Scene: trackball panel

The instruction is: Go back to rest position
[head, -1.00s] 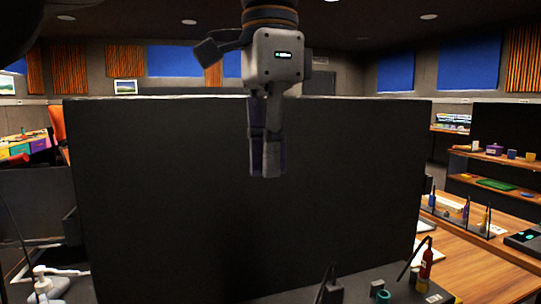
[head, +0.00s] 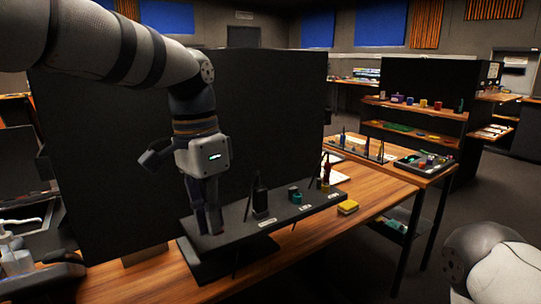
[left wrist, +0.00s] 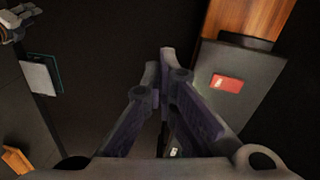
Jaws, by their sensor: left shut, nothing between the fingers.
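My left gripper (head: 208,226) hangs with its fingers pointing down over the left part of the black panel (head: 235,243) on the wooden table. Its fingers are shut with nothing between them. In the left wrist view the two fingers (left wrist: 165,75) come together at the tips, with a dark surface beyond. Whether the fingertips touch the panel is hard to tell. My right arm shows only as a rounded white and grey part at the lower right of the head view. I cannot see my right gripper.
A tall black screen (head: 120,150) stands behind the panel. A yellow block (head: 348,207) lies on the table. Open floor (head: 440,225) is at the right.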

